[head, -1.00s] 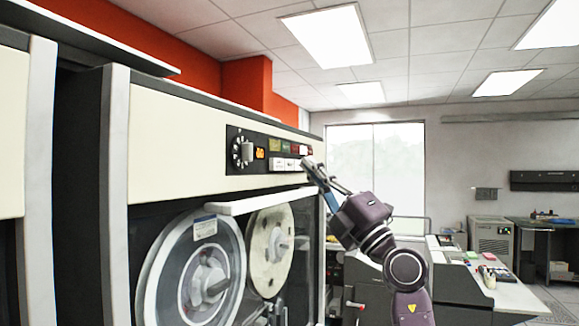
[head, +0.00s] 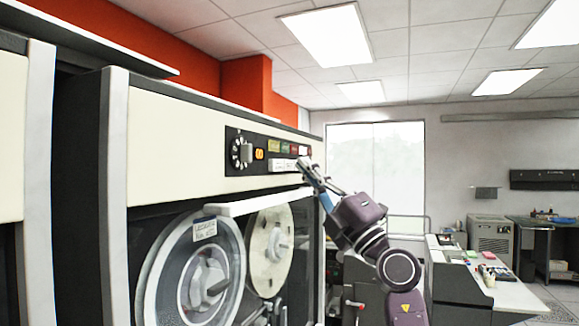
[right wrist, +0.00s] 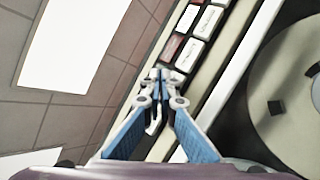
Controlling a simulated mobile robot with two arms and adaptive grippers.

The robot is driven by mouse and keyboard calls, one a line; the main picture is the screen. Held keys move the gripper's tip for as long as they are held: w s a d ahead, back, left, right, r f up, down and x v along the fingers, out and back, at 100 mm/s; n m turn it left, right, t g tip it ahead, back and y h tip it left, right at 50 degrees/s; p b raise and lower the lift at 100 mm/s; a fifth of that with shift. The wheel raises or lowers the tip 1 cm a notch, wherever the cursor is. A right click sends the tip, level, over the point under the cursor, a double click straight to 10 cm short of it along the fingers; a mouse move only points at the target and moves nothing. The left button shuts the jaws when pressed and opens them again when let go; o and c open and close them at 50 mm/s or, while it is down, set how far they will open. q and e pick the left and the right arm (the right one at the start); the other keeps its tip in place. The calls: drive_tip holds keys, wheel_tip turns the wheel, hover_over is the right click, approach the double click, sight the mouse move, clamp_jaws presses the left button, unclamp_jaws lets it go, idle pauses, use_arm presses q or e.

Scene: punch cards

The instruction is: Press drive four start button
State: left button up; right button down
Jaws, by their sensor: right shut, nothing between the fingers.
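The tape drive's dark control panel (head: 268,153) is on the upper cream front of the cabinet. It has a dial (head: 241,152), an orange indicator (head: 259,153), an upper row of coloured indicators and a lower row of white buttons (head: 282,165). My right gripper (head: 306,165) is shut and empty, its tips at the right end of the white row, covering part of it. In the right wrist view the closed tips (right wrist: 161,74) lie at the end of the button rows, close to a white button (right wrist: 189,55). Contact and button lettering cannot be told. My left gripper is not in view.
A pale ledge (head: 258,201) juts out below the panel, above two tape reels (head: 203,275). Another cabinet (head: 12,135) stands at the left. A desk console (head: 480,284) is at the right, behind my right arm.

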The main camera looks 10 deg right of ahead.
idle(0.6)
drive_tip(key=shift+w+a+p, duration=0.25)
drive_tip(key=shift+a+p, duration=0.1)
drive_tip(key=shift+p, duration=0.15)
drive_tip(key=shift+w+a, duration=0.3)
drive_tip(key=shift+a, duration=0.2)
idle(0.7)
drive_tip(key=shift+s+d+p, duration=0.1)
drive_tip(key=shift+d+p, duration=0.05)
drive_tip(key=shift+p, duration=0.25)
drive_tip(key=shift+s+d+p, duration=0.4)
drive_tip(key=shift+s+d, duration=0.1)
drive_tip(key=shift+d, duration=0.15)
